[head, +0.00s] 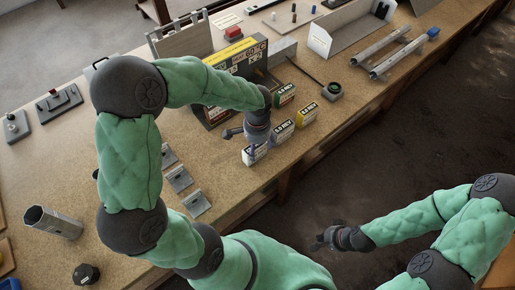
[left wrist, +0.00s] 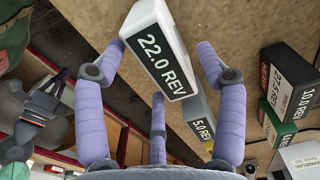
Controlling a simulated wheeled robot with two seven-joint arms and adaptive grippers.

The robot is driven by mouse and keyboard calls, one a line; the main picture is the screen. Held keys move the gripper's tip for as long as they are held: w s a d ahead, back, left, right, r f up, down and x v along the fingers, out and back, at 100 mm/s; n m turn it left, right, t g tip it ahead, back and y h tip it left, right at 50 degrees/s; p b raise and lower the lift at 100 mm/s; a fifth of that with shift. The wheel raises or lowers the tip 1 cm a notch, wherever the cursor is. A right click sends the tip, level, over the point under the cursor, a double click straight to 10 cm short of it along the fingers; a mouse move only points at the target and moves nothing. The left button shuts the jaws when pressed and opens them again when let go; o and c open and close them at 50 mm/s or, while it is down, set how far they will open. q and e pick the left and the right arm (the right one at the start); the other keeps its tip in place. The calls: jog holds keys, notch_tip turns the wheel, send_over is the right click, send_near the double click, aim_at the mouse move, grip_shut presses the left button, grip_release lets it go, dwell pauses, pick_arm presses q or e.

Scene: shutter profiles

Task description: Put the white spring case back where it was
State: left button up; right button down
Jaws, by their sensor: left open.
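The white spring case (head: 252,155) has a black label; in the left wrist view the white case (left wrist: 158,48) reads "22.0 REV". In the head view it appears at the front edge of the bench, just below my left gripper (head: 255,142). In the left wrist view the fingers of my left gripper (left wrist: 160,65) are spread on either side of the case, open. I cannot tell whether any finger touches it. My right gripper (head: 325,238) hangs off the bench over the floor, too small to tell its jaws.
A grey-white case (head: 282,131), labelled "5.0 REV" in the wrist view (left wrist: 202,118), a yellow case (head: 307,114) and a green case (head: 285,95) stand close by. A yellow-black box (head: 238,58) stands behind. Metal brackets (head: 179,180) lie to the left.

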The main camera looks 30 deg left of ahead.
pick_arm(q)
notch_tip(320, 180, up, 9)
jog(key=shift+f+p, duration=0.1)
jog(key=shift+p, duration=0.75)
